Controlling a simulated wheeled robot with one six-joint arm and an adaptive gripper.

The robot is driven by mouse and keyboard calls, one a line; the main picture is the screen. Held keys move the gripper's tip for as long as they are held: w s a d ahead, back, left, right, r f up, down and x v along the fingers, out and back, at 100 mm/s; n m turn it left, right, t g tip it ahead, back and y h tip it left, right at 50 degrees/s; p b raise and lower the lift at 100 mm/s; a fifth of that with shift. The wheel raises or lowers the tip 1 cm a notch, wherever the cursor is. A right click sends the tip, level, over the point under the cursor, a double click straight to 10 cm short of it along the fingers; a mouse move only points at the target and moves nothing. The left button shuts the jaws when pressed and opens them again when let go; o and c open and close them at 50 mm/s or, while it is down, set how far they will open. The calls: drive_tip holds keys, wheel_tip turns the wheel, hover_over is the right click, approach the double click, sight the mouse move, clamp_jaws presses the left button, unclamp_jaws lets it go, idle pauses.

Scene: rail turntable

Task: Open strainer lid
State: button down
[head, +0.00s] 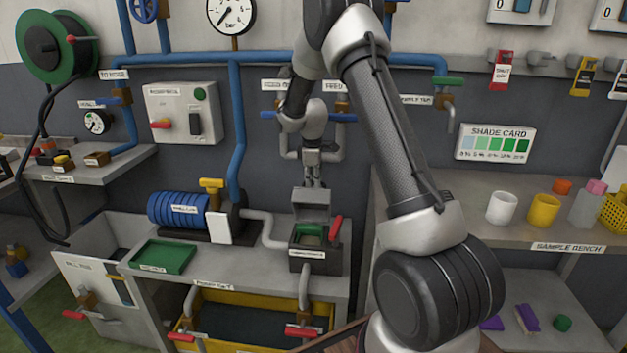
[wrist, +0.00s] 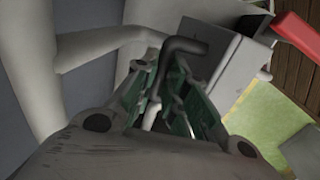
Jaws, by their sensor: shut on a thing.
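The strainer is a small dark box (head: 315,254) with a label on its front, at the right part of the bench. Its grey lid (head: 311,205) stands raised at the back edge, and the box's green-rimmed inside shows. My gripper (head: 313,182) is just above the lid's top. In the wrist view the fingers with green pads (wrist: 168,98) are shut on the lid's black bent handle (wrist: 184,46). The grey lid (wrist: 208,58) shows beyond it. The head view is too small to show the grip itself.
A red lever (head: 336,228) stands at the box's right side. A grey pipe (head: 262,233) joins the box to a blue ribbed pump (head: 178,209) on the left. A green tray (head: 163,257) lies on the bench's left. Blue pipes run along the wall behind.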

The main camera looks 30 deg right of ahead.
drive_tip(key=shift+w+r, duration=0.1)
drive_tip(key=c, duration=1.5)
unclamp_jaws()
drive_tip(key=shift+o, duration=0.2)
drive_tip(key=shift+a, duration=0.1)
wheel_tip(320, 180, up, 12)
drive_tip(key=s+a, duration=0.1)
drive_tip(key=s, duration=0.1)
